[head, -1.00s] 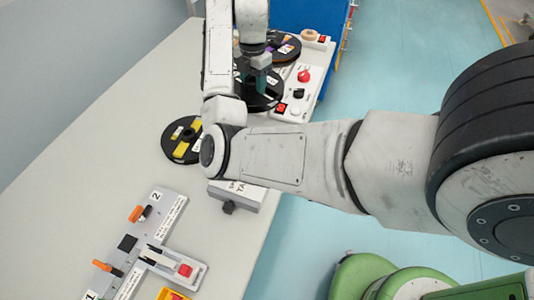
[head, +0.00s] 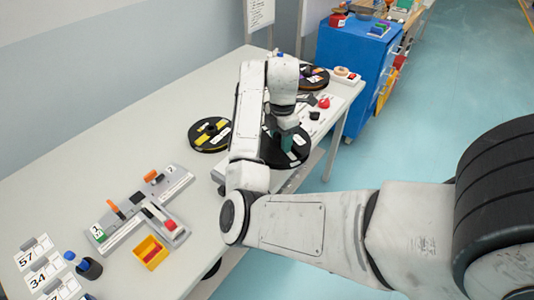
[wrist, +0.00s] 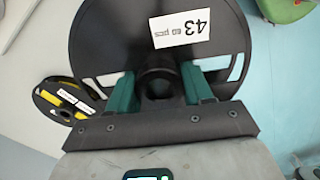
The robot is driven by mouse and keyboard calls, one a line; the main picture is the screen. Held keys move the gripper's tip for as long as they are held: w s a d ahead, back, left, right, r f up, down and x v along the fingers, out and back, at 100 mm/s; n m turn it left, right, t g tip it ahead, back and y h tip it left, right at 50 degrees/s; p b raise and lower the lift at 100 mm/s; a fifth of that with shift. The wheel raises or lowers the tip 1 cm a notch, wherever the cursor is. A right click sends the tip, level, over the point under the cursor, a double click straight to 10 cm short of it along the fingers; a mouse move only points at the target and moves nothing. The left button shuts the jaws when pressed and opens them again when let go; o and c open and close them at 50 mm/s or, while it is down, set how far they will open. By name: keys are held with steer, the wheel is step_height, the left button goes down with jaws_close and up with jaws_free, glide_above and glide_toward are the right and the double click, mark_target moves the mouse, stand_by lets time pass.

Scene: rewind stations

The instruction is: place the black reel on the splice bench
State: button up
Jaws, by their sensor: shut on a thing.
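A black reel (head: 272,153) hangs in my gripper (head: 287,138) near the right edge of the long pale table (head: 120,130). In the wrist view, the teal fingers of my gripper (wrist: 160,88) are shut on the dark hub of this black reel (wrist: 105,40). A white label reading 43, 60 pcs is on its face. My arm hides part of the table beside the reel. A splicing fixture (head: 135,210) with orange and black levers and a red block lies on the table; I cannot tell whether this table is the splice bench.
A black-and-yellow reel (head: 210,134) lies flat left of my arm. Another dark reel (head: 314,79) lies at the far end, near a red button (head: 324,102). A yellow bin (head: 151,253) and numbered cards (head: 35,252) are in front. A blue cabinet (head: 350,70) stands beyond.

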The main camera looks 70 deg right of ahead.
mark_target(274, 136)
steer(key=w+d+f, duration=0.1)
steer(key=w+d+f+b, duration=0.1)
steer(key=w+d, duration=0.1)
steer(key=shift+w+f, duration=0.15)
steer(key=w+f, duration=0.1)
steer(key=w+d+f, duration=0.1)
steer(key=f, duration=0.1)
steer(key=w+d+f, duration=0.1)
steer(key=shift+d+f, duration=0.25)
steer(key=shift+f, duration=0.05)
steer(key=shift+w+d+f, duration=0.2)
steer(key=shift+w+f, duration=0.05)
steer(key=shift+f, duration=1.65)
steer(key=o, duration=1.3)
steer(key=shift+f, duration=0.1)
step_height(274, 136, up, 12)
steer(key=shift+r, duration=0.15)
